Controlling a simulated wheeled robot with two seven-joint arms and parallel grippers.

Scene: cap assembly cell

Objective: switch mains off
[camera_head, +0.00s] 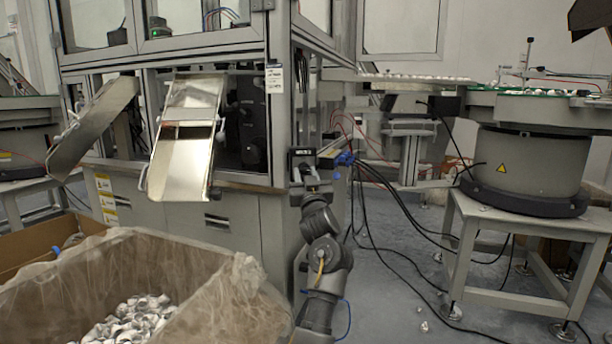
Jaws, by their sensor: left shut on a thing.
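My left gripper (311,163) is raised at the front right corner of the grey machine cabinet (240,215). Its arm comes up from the bottom middle of the head view. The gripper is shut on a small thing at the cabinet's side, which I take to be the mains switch. The gripper hides the switch itself, so I cannot tell its position. My right gripper is out of view.
Blue connectors (345,158) and dark cables lie just right of my gripper. Metal chutes (180,165) jut from the cabinet front. A lined box of white caps (125,320) stands at lower left. A bowl feeder (525,165) on a table stands at right.

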